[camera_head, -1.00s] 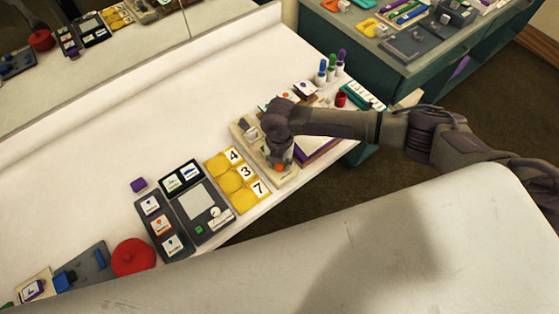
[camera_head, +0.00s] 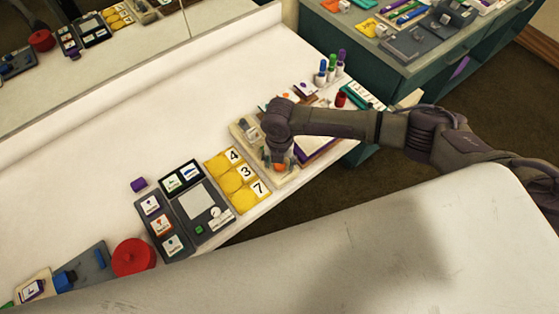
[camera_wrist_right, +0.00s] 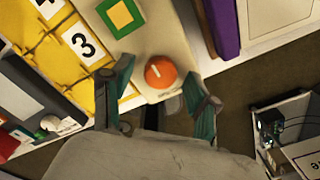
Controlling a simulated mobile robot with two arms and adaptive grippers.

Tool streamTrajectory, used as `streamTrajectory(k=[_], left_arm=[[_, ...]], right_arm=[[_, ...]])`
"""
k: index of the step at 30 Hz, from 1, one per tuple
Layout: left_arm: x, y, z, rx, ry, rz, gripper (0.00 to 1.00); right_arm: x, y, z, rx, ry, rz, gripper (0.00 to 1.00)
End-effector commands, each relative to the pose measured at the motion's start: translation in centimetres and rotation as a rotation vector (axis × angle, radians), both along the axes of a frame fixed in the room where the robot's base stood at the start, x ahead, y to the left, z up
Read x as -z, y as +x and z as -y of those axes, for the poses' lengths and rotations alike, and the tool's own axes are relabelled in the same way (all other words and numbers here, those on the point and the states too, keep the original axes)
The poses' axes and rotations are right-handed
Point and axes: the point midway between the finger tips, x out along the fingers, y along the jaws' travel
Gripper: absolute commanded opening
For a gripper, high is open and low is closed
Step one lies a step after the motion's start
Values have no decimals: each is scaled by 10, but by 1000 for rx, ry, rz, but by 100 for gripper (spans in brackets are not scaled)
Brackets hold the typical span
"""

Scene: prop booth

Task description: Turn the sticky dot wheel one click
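An orange round knob (camera_wrist_right: 161,72) with a white line mark sits on a cream board (camera_wrist_right: 148,36); I take it for the sticky dot wheel. In the head view, the orange knob (camera_head: 281,167) shows just under my right gripper (camera_head: 280,158). In the right wrist view, my right gripper (camera_wrist_right: 159,76) is open, with one teal-padded finger on either side of the knob. A gap shows between each finger and the knob, and whether the fingers reach down to its height is unclear. My left gripper is not in view.
A green-and-yellow square (camera_wrist_right: 121,15) lies on the cream board. Yellow number tiles (camera_head: 237,180) and a dark panel (camera_head: 200,209) stand to its left. A purple-edged pad (camera_head: 318,147) lies to its right. The table's front edge is close to the knob.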

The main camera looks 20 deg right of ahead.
Motion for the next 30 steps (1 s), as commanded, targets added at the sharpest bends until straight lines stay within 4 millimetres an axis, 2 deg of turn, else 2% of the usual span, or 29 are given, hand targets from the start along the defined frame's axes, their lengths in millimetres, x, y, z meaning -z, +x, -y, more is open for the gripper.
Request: streamTrajectory(k=[5,8,21,25,30], left_arm=[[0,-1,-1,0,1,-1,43],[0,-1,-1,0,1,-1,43],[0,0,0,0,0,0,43],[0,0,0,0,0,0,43],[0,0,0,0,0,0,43]], right_arm=[[-2,0,0,0,0,0,60],[-11,1,0,0,1,3,60],[-97,1,0,-1,1,3,60],[-112,0,0,0,-1,2,60],[-120,0,0,0,0,0,60]])
